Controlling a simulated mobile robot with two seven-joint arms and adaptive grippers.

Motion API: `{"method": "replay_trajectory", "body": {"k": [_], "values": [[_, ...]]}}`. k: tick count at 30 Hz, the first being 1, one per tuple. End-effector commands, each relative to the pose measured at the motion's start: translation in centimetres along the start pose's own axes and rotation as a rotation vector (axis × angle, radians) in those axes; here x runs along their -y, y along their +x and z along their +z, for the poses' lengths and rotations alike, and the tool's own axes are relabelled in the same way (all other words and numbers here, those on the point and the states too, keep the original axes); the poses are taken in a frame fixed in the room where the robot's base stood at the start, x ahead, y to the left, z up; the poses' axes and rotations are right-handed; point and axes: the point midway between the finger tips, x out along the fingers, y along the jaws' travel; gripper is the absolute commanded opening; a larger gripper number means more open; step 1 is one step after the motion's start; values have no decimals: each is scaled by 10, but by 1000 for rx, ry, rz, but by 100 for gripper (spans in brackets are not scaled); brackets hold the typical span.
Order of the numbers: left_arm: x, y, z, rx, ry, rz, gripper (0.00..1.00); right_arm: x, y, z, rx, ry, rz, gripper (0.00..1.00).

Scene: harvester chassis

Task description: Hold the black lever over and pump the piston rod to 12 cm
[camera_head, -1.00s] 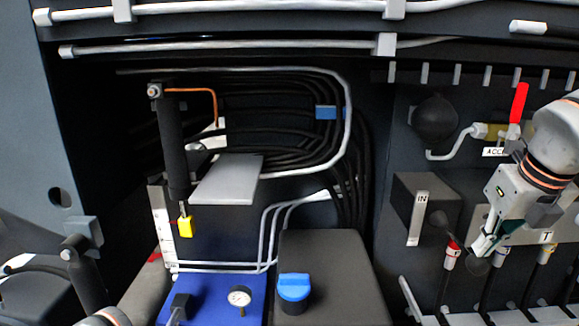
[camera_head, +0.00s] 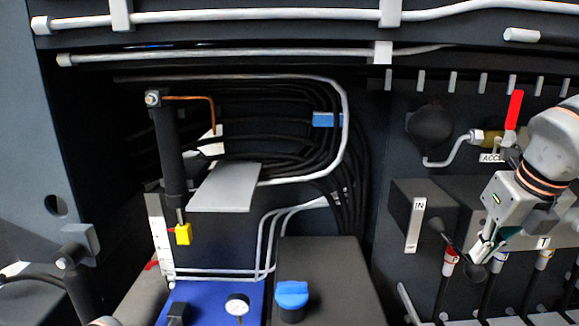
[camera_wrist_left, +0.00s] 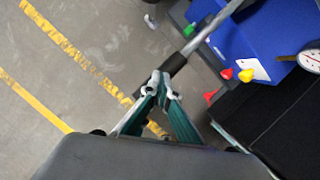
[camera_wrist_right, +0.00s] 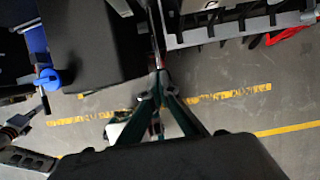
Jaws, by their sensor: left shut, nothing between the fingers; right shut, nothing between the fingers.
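A black lever (camera_head: 452,241) slants down from the dark block marked IN to a dark round knob. My right gripper (camera_head: 480,255) is shut and empty at the lever's lower end. In the right wrist view my right gripper (camera_wrist_right: 160,78) has its fingertips together beside a thin dark rod; contact is unclear. A black cylinder (camera_head: 170,155) hangs at left with a short rod and a yellow block (camera_head: 183,234) at its lower end, beside a white scale (camera_head: 160,240). In the left wrist view my left gripper (camera_wrist_left: 165,80) is shut at the black grip (camera_wrist_left: 172,65) of a grey bar.
A round gauge (camera_head: 237,305) and a blue cap (camera_head: 292,293) are at the lower middle. A red-handled valve (camera_head: 513,110) stands above my right gripper. Hoses and a grey plate (camera_head: 225,187) fill the recess. Open floor (camera_wrist_left: 60,90) shows in the left wrist view.

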Motion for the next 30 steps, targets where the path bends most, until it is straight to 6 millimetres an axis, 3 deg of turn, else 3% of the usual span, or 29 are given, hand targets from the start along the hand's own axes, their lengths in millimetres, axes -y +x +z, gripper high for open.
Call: {"method": "replay_trajectory", "body": {"k": [30], "values": [[0,0,0,0,0,0,0,0,43,-16,-2,0,-1,0]]}}
